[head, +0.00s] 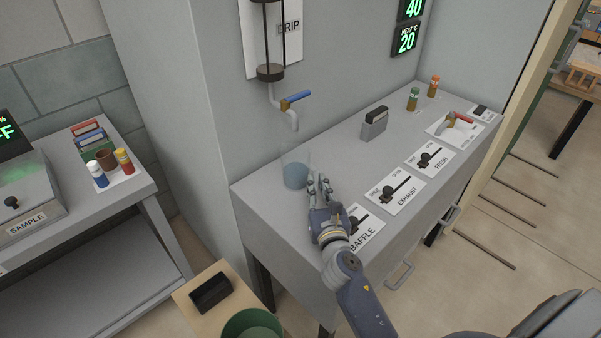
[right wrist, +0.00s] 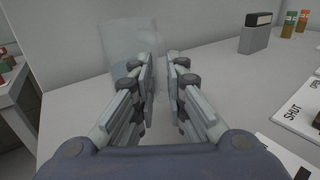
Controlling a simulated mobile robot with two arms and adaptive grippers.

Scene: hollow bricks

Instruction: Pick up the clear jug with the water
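The clear jug (head: 296,177) stands on the grey counter under the drip spout, with bluish water in its lower part. It also shows, very faint, in the right wrist view (right wrist: 122,42), ahead and to the left of the fingertips. My right gripper (head: 318,183) is just right of the jug, low over the counter. In the right wrist view its fingers (right wrist: 160,68) are partly open with a narrow empty gap. The left finger overlaps the jug's lower right edge; I cannot tell whether they touch. My left gripper is not in view.
The spout with its blue-handled tap (head: 295,100) hangs above the jug. The baffle lever plate (head: 363,226) lies close to my right gripper. A grey box (head: 374,124) stands farther back on the counter. A green bin (head: 252,325) is below at the front.

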